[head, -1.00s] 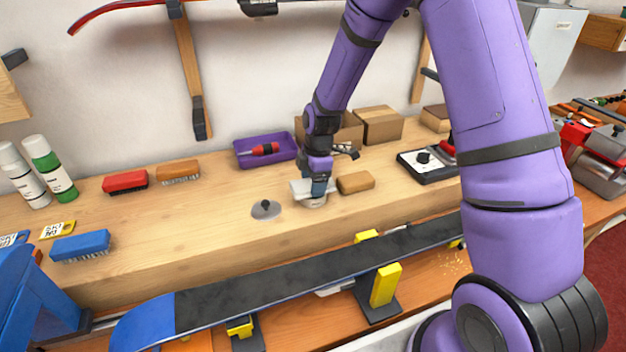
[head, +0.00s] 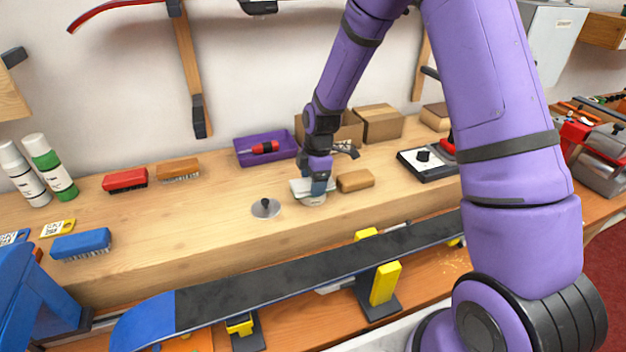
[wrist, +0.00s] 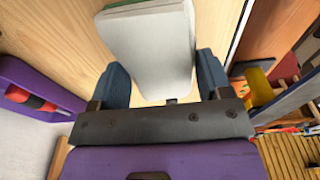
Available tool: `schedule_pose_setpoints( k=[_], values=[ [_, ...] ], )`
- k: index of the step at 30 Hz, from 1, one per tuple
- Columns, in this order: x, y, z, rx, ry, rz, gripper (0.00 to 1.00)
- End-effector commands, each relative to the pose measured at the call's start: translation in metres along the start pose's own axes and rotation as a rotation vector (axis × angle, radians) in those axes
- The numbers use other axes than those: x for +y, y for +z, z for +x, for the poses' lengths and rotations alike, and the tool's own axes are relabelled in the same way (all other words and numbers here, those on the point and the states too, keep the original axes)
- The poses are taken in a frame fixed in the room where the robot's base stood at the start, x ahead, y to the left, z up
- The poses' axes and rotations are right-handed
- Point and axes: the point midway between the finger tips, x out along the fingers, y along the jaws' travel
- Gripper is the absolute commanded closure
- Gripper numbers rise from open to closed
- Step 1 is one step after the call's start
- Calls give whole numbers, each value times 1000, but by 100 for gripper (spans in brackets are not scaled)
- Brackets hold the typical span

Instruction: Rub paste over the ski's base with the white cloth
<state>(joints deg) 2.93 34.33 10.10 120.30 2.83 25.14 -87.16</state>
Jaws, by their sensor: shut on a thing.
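The white cloth (wrist: 150,45) is a folded pad between the blue fingers of my gripper (wrist: 163,75), which is shut on it. A strip of green shows at its far edge in the wrist view. In the head view, my gripper (head: 318,188) holds the cloth (head: 300,187) over a low round tin (head: 313,200) on the bench. I cannot tell whether they touch, and the tin's inside is hidden. A grey knobbed lid (head: 266,208) lies to the left. The ski (head: 290,279) lies base up in front of the bench, black with a blue end.
Yellow-padded supports (head: 385,284) stand by the ski. A tan block (head: 355,181) sits close right of my gripper. A purple tray (head: 265,149) and cardboard boxes (head: 380,124) stand behind. Brushes (head: 125,181) and bottles (head: 50,165) are at the left.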

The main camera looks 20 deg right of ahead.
Motion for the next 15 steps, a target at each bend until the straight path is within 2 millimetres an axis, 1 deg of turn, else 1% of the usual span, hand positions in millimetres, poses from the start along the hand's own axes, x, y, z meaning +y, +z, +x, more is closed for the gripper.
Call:
schedule_pose_setpoints(
  k=[10, 15],
  values=[
    [-1, 0, 1, 0, -3, 0, 47],
    [0, -1, -8, 0, -1, 0, 47]
  ],
)
